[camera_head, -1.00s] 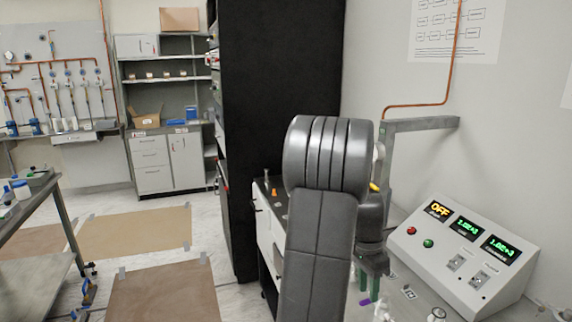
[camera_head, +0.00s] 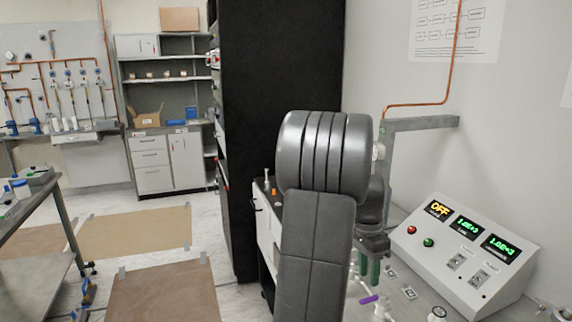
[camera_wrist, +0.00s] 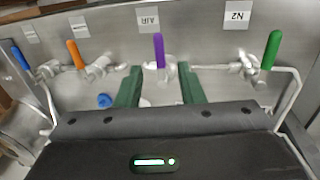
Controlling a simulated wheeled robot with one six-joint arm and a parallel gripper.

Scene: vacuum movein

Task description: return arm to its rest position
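My gripper (camera_wrist: 161,82) is open in the wrist view, its two green fingers apart with nothing held between them. The purple valve handle (camera_wrist: 159,50) under the AIR label stands beyond the gap between the fingers. In the head view my gripper (camera_head: 370,270) hangs fingers-down above the bench at the right, partly hidden behind my own arm. The purple handle (camera_head: 369,299) shows just below the fingers, with a small visible gap.
In the wrist view, blue (camera_wrist: 20,58), orange (camera_wrist: 76,54) and green (camera_wrist: 271,49) handles line the metal panel. A control box (camera_head: 465,255) reading OFF stands right of my arm. A tall black cabinet (camera_head: 280,100) stands behind-left. Open floor lies left.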

